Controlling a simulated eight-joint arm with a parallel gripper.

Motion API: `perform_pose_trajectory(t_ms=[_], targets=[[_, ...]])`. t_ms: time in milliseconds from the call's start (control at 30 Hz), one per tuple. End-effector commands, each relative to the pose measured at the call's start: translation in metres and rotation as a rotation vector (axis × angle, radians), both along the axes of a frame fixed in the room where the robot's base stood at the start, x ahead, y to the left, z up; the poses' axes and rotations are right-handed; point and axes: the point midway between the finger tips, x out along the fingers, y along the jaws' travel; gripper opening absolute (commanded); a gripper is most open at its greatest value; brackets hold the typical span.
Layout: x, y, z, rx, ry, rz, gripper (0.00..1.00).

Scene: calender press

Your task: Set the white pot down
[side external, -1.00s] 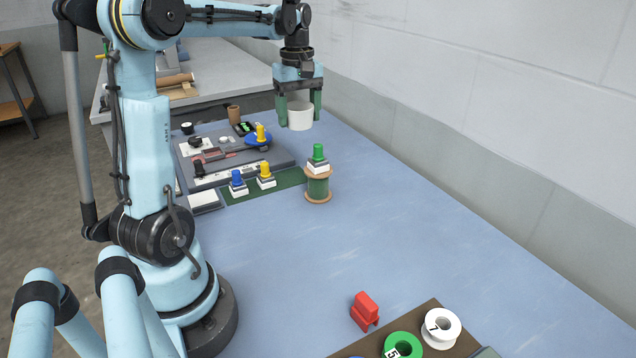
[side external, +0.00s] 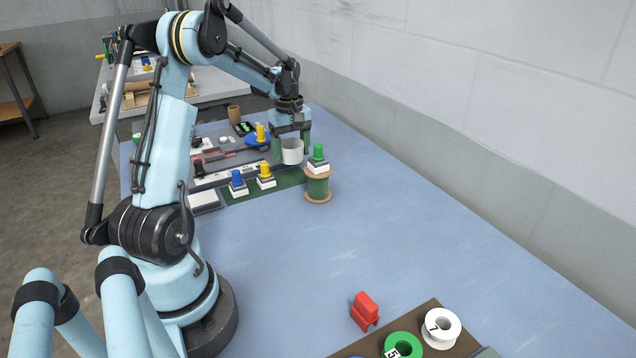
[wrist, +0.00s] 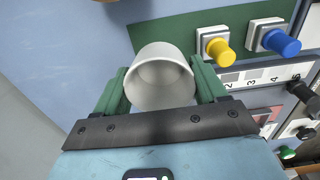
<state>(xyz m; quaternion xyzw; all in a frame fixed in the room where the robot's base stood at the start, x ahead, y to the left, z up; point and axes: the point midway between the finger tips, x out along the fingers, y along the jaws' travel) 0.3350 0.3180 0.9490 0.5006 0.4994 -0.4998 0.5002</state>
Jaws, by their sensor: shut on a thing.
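The white pot (side external: 292,151) is an open white cup held between the green fingers of my gripper (side external: 290,144). In the wrist view the pot (wrist: 160,80) shows its round mouth and empty inside, with a finger pressed on each side. My gripper (wrist: 160,88) is shut on it. In the side view the pot is low, near the green strip and behind the spool with the green button. I cannot tell whether its base touches the surface.
A green spool (side external: 318,187) with a green button on top stands close in front. Yellow (side external: 265,171) and blue (side external: 237,180) buttons sit on the green strip (side external: 286,179). A grey panel (side external: 215,165) lies to the left.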

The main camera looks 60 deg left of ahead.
Motion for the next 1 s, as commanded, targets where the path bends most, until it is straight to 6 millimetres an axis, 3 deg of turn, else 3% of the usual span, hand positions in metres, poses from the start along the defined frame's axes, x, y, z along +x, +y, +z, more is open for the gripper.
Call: perform_pose_trajectory(t_ms=[433, 867, 900, 1000], targets=[[0.0, 0.0, -0.05, 0.0, 0.0, 0.0, 0.41], [0.0, 0.0, -0.056, 0.0, 0.0, 0.0, 0.41], [0.0, 0.0, -0.056, 0.0, 0.0, 0.0, 0.74], [0.0, 0.0, -0.056, 0.0, 0.0, 0.0, 0.82]])
